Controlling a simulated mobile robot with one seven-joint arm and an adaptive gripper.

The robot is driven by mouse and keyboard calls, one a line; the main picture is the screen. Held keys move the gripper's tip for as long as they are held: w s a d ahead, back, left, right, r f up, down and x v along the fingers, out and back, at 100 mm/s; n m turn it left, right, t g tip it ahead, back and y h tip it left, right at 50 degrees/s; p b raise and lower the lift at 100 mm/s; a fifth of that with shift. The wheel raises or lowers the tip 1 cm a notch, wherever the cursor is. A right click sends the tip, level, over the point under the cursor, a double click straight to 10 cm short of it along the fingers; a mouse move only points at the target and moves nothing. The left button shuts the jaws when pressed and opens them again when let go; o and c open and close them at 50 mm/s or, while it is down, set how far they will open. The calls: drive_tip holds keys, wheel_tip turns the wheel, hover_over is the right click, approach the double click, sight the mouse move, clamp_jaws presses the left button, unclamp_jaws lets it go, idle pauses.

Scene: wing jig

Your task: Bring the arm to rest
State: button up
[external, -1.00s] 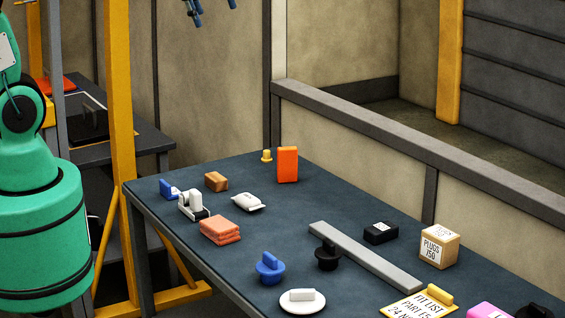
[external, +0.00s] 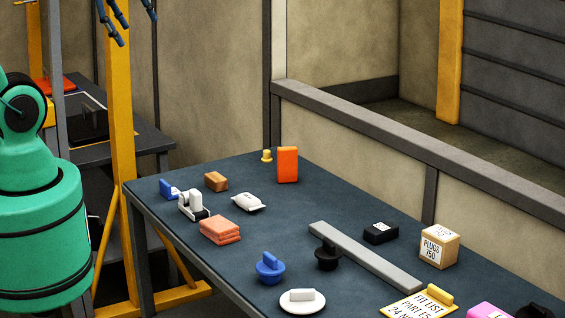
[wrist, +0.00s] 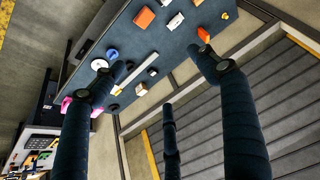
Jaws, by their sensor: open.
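My gripper (external: 124,20) is at the top edge of the external view, left of centre, with its dark blue fingers spread. It is well above the table and away from everything on it. In the wrist view my gripper (wrist: 165,80) shows several dark fingers spread apart with nothing between them. The green links of my arm stand at the left of the external view. Most of the arm near the gripper is out of the picture.
A dark table (external: 300,222) carries an orange box (external: 287,165), a tape dispenser (external: 192,205), orange cloths (external: 220,229), a grey bar (external: 365,256) and a plugs box (external: 439,247). A yellow post (external: 120,110) stands behind my gripper. A rail (external: 420,150) runs behind the table.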

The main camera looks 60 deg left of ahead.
idle(0.3)
wheel_tip(320, 180, down, 14)
drive_tip(key=b, duration=1.3)
drive_tip(key=shift+r+b, duration=0.25)
drive_tip(key=shift+b, duration=0.05)
